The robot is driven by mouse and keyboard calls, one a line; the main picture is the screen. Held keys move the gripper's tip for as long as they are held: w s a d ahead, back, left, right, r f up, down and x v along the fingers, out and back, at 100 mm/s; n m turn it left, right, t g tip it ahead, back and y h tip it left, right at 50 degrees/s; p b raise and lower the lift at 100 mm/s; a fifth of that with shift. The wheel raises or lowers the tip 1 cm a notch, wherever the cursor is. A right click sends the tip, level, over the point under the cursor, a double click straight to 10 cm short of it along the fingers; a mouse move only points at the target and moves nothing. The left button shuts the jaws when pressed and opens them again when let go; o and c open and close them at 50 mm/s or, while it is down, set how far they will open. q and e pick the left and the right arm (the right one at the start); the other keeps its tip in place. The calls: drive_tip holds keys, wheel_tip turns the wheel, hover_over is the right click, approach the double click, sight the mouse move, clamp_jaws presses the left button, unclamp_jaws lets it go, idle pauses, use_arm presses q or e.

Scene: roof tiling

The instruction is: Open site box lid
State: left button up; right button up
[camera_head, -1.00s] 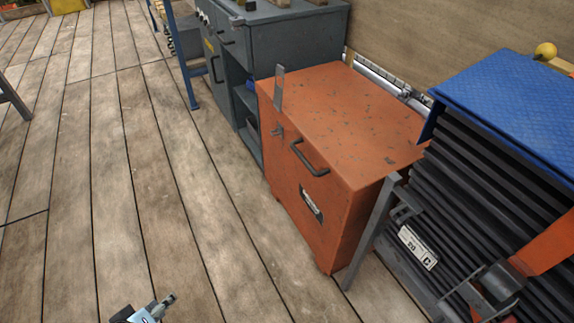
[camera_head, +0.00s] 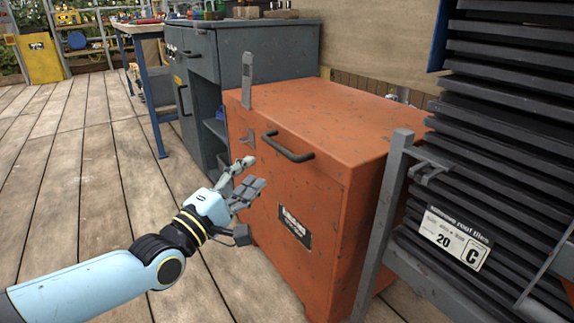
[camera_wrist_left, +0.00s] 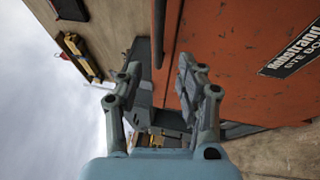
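The orange site box (camera_head: 340,190) stands in the middle of the head view with its lid (camera_head: 330,115) shut. A dark handle (camera_head: 288,148) sits on the upper front, and a grey hasp strap (camera_head: 247,80) stands upright at the lid's left front edge. My left gripper (camera_head: 250,175) is open and empty in front of the box's left front, below the handle and apart from it. In the left wrist view, the gripper (camera_wrist_left: 155,78) has its fingers spread beside the orange front (camera_wrist_left: 245,60). My right gripper is not in view.
A grey workbench cabinet (camera_head: 245,60) stands left of the box. A rack of dark roof tiles (camera_head: 500,130) with a grey post (camera_head: 380,215) stands close on the right. Wooden floor (camera_head: 60,190) at left is free.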

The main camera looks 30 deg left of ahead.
sight(278, 144)
use_arm(q)
drive_tip(key=w, duration=0.3)
drive_tip(key=w+r+b, duration=0.1)
drive_tip(key=w, duration=0.2)
drive_tip(key=w+b, duration=0.1)
drive_tip(key=w, duration=0.2)
drive_tip(key=shift+w+r, duration=0.3)
drive_tip(key=shift+r, duration=0.05)
drive_tip(key=shift+w+r, duration=0.15)
drive_tip(key=shift+w, duration=0.2)
clamp_jaws()
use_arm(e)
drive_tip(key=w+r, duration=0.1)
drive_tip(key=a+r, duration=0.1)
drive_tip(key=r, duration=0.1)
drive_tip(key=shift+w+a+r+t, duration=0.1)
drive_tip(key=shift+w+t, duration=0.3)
